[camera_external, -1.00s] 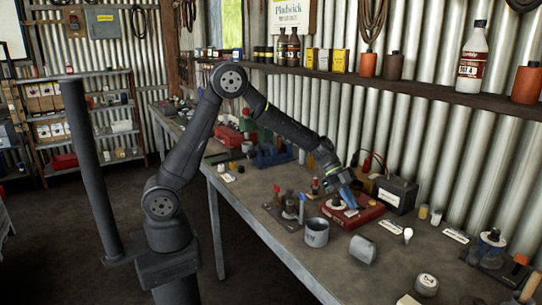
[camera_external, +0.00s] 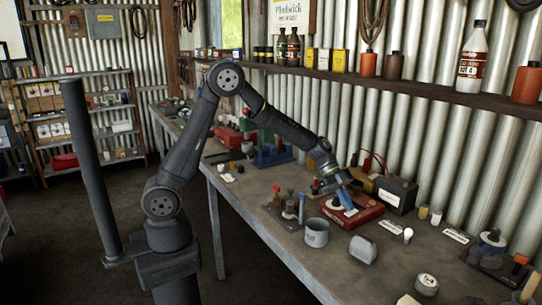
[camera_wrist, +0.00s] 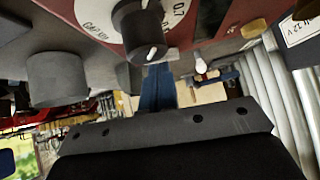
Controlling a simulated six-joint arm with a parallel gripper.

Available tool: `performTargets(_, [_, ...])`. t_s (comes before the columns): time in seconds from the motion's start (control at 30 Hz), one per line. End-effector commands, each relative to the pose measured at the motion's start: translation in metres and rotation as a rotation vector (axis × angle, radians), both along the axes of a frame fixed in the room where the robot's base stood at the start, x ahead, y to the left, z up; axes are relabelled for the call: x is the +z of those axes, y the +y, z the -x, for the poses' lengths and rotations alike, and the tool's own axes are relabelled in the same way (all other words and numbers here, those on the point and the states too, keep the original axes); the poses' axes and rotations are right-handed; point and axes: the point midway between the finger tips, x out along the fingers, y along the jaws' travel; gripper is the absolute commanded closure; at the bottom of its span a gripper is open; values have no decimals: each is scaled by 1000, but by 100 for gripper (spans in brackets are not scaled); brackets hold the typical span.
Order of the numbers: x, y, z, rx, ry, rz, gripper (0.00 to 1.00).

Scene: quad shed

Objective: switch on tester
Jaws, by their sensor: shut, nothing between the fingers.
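The tester appears to be the red box (camera_external: 367,216) on the bench, beside the battery. In the wrist view its red face (camera_wrist: 228,22) fills the top, with a white dial plate (camera_wrist: 98,22) printed with a scale including 0.7. A black knob (camera_wrist: 138,32) with a white mark sits on the dial. My gripper (camera_external: 350,209) points down at the box, its blue fingers together and empty. In the wrist view the fingers (camera_wrist: 158,75) are right at the knob's near end; I cannot tell whether they touch it.
A grey cup (camera_external: 316,234) stands left of the box and a second grey cup-like piece (camera_external: 363,250) lies in front. The black battery (camera_external: 397,194) is behind right, a small white bulb (camera_external: 408,234) to the right. Tools on a stand (camera_external: 289,210) are close left.

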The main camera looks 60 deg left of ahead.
Motion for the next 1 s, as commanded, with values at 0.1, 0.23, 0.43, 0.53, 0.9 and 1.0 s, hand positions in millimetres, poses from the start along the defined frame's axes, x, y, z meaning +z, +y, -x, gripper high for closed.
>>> performTargets(0.1, [6, 0, 0, 0, -3, 1, 100])
performTargets(0.23, [25, 0, 3, -1, -4, 1, 100])
performTargets(0.43, [62, 23, 8, 3, -3, 0, 100])
performTargets(0.53, [78, 39, 10, 3, -3, 0, 100])
performTargets(0.9, [109, 70, 15, 0, 0, -1, 100])
performTargets(1.0, [110, 71, 16, 0, 0, -1, 100])
